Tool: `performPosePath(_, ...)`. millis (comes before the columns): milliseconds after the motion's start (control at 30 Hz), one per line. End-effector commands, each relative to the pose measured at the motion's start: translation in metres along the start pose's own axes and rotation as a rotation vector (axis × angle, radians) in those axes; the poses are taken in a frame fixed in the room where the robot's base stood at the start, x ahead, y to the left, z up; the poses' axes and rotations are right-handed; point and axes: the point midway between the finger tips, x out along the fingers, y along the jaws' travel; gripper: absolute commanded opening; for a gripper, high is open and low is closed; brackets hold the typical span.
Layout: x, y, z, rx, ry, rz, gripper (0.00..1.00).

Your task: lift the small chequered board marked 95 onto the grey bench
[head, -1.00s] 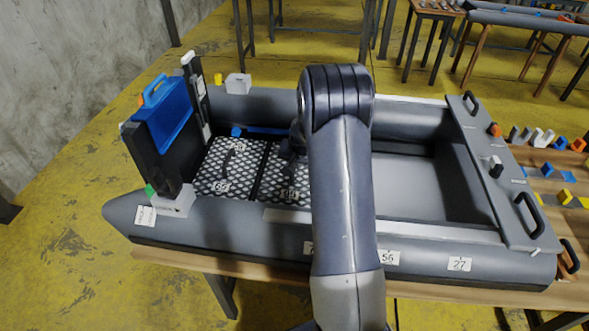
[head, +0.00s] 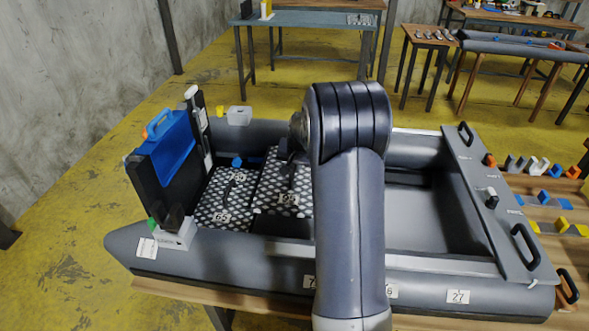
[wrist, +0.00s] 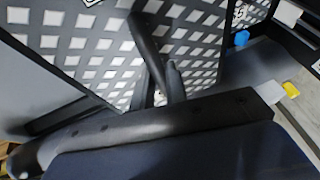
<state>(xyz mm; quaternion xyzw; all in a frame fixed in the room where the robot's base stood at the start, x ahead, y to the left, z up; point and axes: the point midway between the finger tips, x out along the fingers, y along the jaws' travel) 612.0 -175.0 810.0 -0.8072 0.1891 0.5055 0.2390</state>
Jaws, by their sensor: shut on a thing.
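A chequered black-and-white board (head: 272,188) with a black handle is lifted at its near end above the boat's dark floor. Its number tag is too small to read surely. My gripper (head: 291,165), partly hidden by my arm, is shut on its handle. The wrist view shows the board's white squares (wrist: 75,42) close up, with the gripper (wrist: 172,88) at the handle. A second chequered board (head: 225,195) lies flat to the left. A grey bench-like table (head: 285,19) stands behind the boat; a grey slab (head: 480,165) also crosses the boat's right end.
The grey inflatable boat (head: 430,275) rests on a wooden table. A black case with a blue folder (head: 170,150) stands upright at the left. The boat's right floor is open. Small coloured blocks (head: 545,196) lie at far right.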

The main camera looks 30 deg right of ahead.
Motion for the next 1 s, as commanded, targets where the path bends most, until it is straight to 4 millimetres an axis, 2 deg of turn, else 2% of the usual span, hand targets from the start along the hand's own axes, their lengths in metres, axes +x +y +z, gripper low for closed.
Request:
performPosePath(33,-0.006,-0.002,-0.004,0.0,0.004,-0.001,0.0)
performPosePath(1000,-0.055,-0.012,-0.024,0.0,0.004,-0.001,0.0)
